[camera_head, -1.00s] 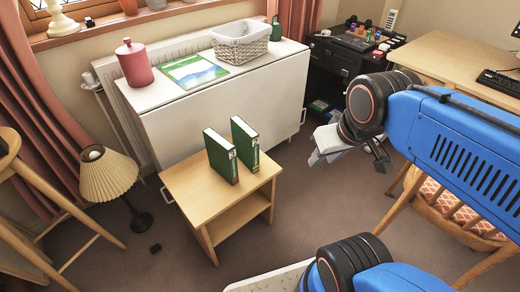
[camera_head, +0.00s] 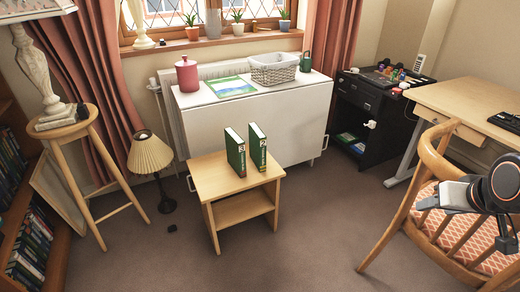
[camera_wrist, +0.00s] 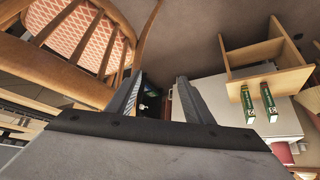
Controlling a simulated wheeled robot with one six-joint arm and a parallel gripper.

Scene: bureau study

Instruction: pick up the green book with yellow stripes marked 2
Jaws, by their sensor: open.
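Two green books stand upright and apart on a small wooden side table (camera_head: 222,178). The right one, marked 2 (camera_head: 257,148), is the named book; the left one looks marked 3 (camera_head: 236,152). Yellow stripes are too small to make out clearly. Both books also show at the right of the wrist view, where the view is turned and the left one (camera_wrist: 247,105) seems to be the book marked 2. My gripper (camera_wrist: 160,85) is open and empty, well away from the books. In the head view it is at the right edge, in front of the chair.
A wooden chair (camera_head: 430,165) and a desk (camera_head: 460,98) stand at the right. A white cabinet (camera_head: 300,125) is behind the side table, bearing a red canister (camera_head: 187,74) and a basket (camera_head: 274,68). A lamp (camera_head: 150,155) stands left.

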